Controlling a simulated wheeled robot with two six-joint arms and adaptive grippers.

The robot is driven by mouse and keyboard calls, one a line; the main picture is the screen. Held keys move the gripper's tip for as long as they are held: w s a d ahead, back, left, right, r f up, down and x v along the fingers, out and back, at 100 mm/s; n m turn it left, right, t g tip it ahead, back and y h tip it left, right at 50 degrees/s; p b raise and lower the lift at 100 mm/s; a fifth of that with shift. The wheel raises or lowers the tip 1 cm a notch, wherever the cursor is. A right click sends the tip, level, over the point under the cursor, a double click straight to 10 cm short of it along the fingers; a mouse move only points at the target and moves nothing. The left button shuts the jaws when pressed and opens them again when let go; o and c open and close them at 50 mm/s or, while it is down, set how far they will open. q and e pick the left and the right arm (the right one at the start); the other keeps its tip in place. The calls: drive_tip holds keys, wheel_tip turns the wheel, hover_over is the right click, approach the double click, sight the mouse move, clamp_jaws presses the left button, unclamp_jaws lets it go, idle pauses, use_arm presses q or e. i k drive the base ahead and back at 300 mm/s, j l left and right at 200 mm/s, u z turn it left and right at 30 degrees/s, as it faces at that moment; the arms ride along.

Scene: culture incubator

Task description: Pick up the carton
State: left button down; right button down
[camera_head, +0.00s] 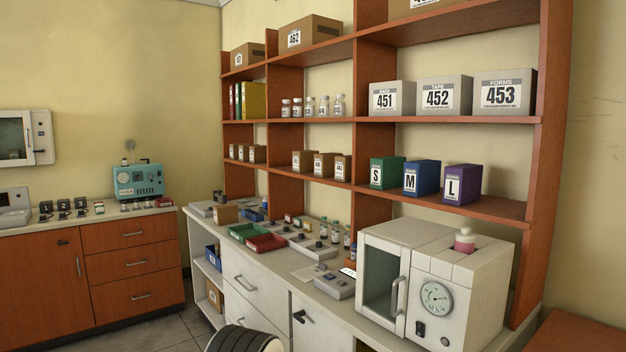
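Several boxes could be the carton; I cannot tell which one is meant. Large brown cartons with number labels stand on the top shelf, one in the middle (322,26) and one at the left (256,50). Small brown cartons (325,163) stand on the lower shelf, with more small ones (256,154) to their left. A plain brown box (227,214) sits on the counter's far end. Another brown carton (212,291) is in the open cubby below the counter, partly hidden. Neither of my grippers shows in this view.
Grey boxes (438,95) and S, M, L boxes (422,178) fill the right shelves. A white incubator (460,285) with a shut glass door occupies the counter's near end. Green (246,232) and red (268,243) trays lie farther back. Floor (172,328) shows between the counters.

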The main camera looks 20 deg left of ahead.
sight(303, 162)
drive_tip(key=i+j+u, duration=0.1)
drive_tip(key=u, duration=0.3)
drive_tip(key=i+j+u, duration=0.1)
drive_tip(key=u, duration=0.35)
drive_tip(key=i+j+u, duration=0.15)
drive_tip(key=u, duration=0.25)
drive_tip(key=i+u, duration=0.15)
drive_tip(key=u, duration=0.3)
drive_tip(key=i, duration=3.3)
